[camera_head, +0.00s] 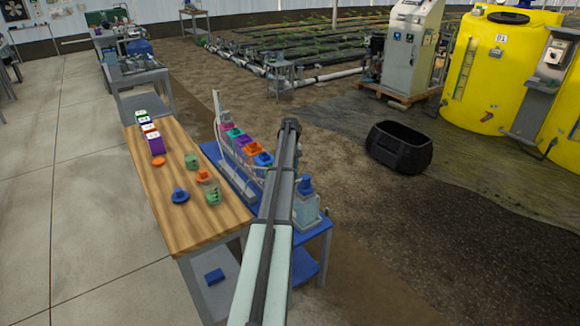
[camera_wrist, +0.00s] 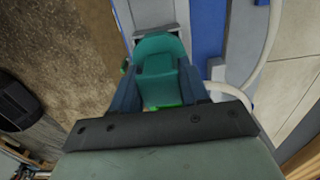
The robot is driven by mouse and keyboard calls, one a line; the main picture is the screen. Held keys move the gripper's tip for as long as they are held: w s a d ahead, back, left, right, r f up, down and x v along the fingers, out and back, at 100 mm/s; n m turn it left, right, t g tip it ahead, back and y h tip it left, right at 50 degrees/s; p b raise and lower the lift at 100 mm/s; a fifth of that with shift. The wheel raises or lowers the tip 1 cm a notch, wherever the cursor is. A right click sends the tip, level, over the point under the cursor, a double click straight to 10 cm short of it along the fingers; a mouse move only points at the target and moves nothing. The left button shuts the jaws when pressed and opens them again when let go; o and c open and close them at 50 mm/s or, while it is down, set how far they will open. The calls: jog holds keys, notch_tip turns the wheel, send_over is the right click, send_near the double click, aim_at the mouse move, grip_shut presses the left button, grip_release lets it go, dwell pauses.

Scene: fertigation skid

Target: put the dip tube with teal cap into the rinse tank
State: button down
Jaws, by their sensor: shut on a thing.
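My gripper (camera_wrist: 161,82) shows in the wrist view, its two dark blue fingers shut on the dip tube with teal cap (camera_wrist: 160,50). The teal cap fills the space between the fingers; the tube below it is hidden. In the head view my arm hides the gripper, so I cannot place the held tube there. A clear, bluish tank (camera_head: 306,212) with a blue top stands at the near right end of the blue cart; it may be the rinse tank, but no label is readable.
The blue cart (camera_head: 318,232) carries a row of colored caps, including an orange cap (camera_head: 252,150). A wooden table (camera_head: 160,200) beside it holds jars and loose caps. A black tub (camera_head: 398,150) stands on the soil to the right. A pale hose (camera_wrist: 270,50) curves near my gripper.

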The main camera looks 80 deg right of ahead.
jog(key=shift+c, duration=2.4)
grip_release()
jog(key=shift+r, duration=0.1)
notch_tip(320, 180, up, 14)
jog(key=shift+f, duration=0.2)
